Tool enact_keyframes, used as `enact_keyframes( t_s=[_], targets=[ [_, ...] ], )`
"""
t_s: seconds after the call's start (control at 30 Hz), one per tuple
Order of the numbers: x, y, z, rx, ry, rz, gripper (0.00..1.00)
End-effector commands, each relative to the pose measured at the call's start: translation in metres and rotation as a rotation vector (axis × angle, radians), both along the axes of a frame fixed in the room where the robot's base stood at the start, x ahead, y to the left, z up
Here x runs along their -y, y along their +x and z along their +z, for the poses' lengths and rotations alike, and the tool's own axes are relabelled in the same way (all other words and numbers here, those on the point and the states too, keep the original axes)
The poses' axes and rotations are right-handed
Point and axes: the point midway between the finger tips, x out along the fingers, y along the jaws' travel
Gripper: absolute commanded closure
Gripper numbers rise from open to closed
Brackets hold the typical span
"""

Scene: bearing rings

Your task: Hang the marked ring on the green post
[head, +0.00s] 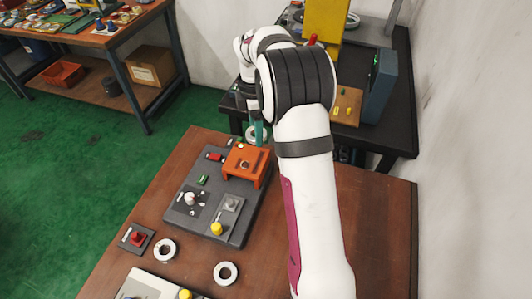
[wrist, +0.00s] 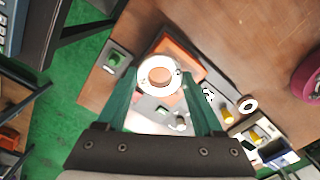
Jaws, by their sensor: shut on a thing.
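My gripper (wrist: 162,80) has its teal fingers shut on a white ring (wrist: 143,76) with small dark marks on its face. In the head view my gripper (head: 259,137) holds the ring (head: 249,133) near the far table edge, beyond the orange bridge-shaped stand. The ring is raised, and an orange-brown surface shows through its hole. The green post (wrist: 114,60) stands on a dark square plate in the wrist view, left of the held ring and apart from it.
The orange stand (head: 245,165) sits on a grey board (head: 176,215) with several knobs. Two loose white rings, one left (head: 165,249) and one right (head: 226,273), lie nearer, with a red post (head: 138,237) at left. The table's right side is bare.

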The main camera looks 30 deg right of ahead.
Motion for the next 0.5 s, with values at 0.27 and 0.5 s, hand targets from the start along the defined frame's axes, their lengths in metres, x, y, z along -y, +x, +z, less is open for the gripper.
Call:
enact_keyframes(
  t_s=[0.27, 0.5],
  targets=[
    [-0.008, 0.092, -0.047, 0.004, 0.003, -0.009, 1.00],
    [-0.012, 0.104, -0.065, 0.008, 0.005, -0.013, 1.00]
  ],
)
